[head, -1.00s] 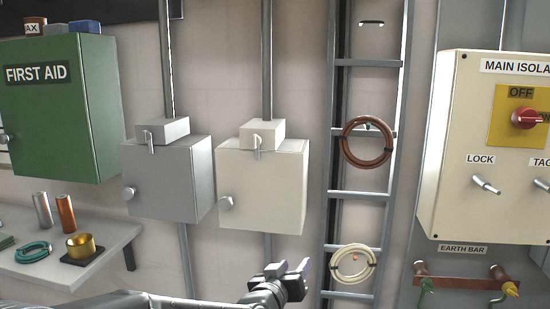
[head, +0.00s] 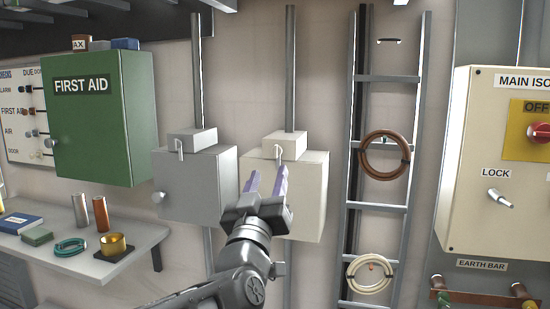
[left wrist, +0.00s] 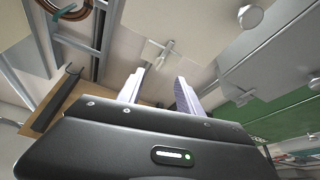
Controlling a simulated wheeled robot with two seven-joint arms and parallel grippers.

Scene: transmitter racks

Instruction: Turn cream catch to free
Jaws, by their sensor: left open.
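The cream box (head: 313,195) hangs on the wall right of a grey box. A small metal catch (head: 280,153) shows at its top, below the smaller cream block; I cannot tell which way it is set. In the left wrist view the catch (left wrist: 158,50) shows just beyond and between the fingertips, apart from them. My left gripper (head: 267,172) is open and empty, in front of the cream box with its fingers pointing up toward the catch. It hides the box's lower left front and its knob. That knob (left wrist: 250,16) shows in the left wrist view. My right gripper is not in view.
The grey box (head: 195,190) has a similar catch and knob, close on the left. A ladder (head: 347,222) with brown and cream coils is on the right. A green first aid cabinet (head: 105,130) and a shelf (head: 95,268) with small items are at left.

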